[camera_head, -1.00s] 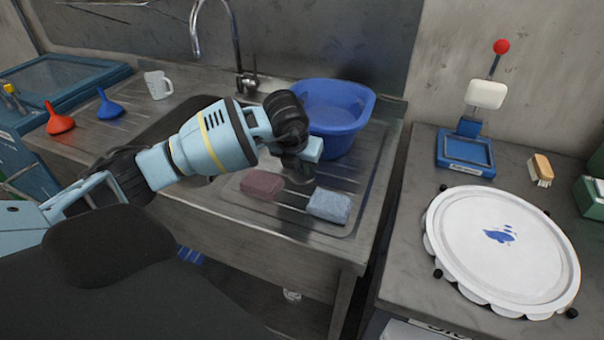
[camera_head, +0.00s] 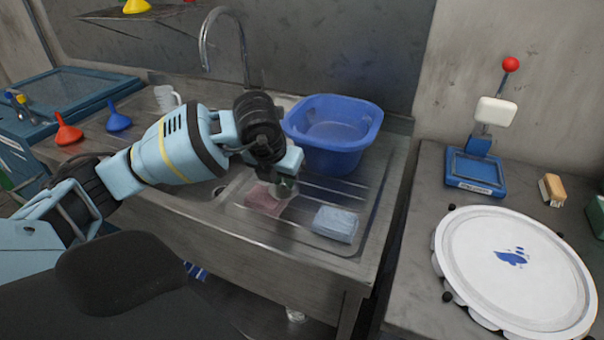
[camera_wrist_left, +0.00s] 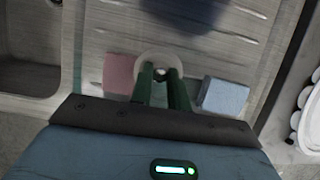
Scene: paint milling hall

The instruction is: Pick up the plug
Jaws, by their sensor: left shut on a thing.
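My left gripper (camera_head: 284,188) is over the drainboard of the steel sink, above the right end of the reddish sponge. In the left wrist view its two green fingers (camera_wrist_left: 162,84) are shut on a pale round plug (camera_wrist_left: 158,58). The fingers hide part of the plug. In the head view the plug is too small and blurred to make out surely. I cannot tell how far it is above the drainboard. My right gripper is not in view.
A reddish sponge (camera_head: 263,200) and a blue sponge (camera_head: 336,224) lie on the drainboard (camera_head: 300,240). A blue basin (camera_head: 345,160) stands behind. The tap (camera_head: 240,50) rises at the back. A white round lid (camera_head: 480,250) covers much of the right counter.

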